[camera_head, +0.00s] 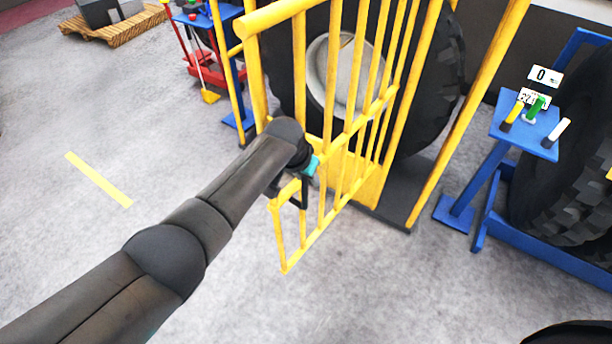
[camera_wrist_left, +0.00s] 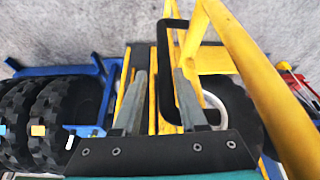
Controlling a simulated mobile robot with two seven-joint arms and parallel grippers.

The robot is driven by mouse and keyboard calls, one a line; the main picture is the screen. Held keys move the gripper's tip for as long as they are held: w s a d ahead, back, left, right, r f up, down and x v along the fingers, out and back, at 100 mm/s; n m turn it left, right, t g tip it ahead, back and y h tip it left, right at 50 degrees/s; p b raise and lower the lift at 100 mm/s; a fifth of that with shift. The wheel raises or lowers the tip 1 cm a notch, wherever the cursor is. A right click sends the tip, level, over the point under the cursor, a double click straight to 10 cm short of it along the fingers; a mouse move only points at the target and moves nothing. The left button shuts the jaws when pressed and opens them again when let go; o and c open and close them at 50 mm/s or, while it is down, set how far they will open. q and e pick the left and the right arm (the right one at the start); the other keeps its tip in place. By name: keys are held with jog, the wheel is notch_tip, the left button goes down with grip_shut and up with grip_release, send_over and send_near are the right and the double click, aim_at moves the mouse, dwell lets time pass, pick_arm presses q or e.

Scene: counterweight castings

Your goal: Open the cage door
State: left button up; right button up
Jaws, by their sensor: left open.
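The cage door (camera_head: 327,190) is a yellow barred panel in front of a big tyre. Its lower near corner reaches out over the grey floor, and the panel appears to stand at an angle to the cage. My left gripper (camera_head: 304,182) is at the door's near edge in the head view, its fingers partly hidden by my arm. In the left wrist view my left gripper (camera_wrist_left: 160,95) is open, with a black U-shaped handle (camera_wrist_left: 162,75) reaching between its two fingers. Whether the fingers touch it, I cannot tell. My right gripper is not seen.
The yellow cage post (camera_head: 465,115) stands right of the door on a dark base plate (camera_head: 408,212). A blue control stand (camera_head: 527,138) and a tyre on a blue frame (camera_head: 570,170) are farther right. A wooden pallet (camera_head: 115,28) lies at the back left.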

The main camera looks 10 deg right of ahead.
pick_arm(q)
jog(key=shift+o, duration=0.6)
jog(key=shift+w+d+r, duration=0.15)
jog(key=shift+r, duration=0.05)
jog(key=shift+p+v, duration=0.4)
jog(key=shift+v, duration=0.4)
jog(key=p+v, duration=0.1)
jog(key=v, duration=1.2)
jog(key=shift+s+a, duration=0.25)
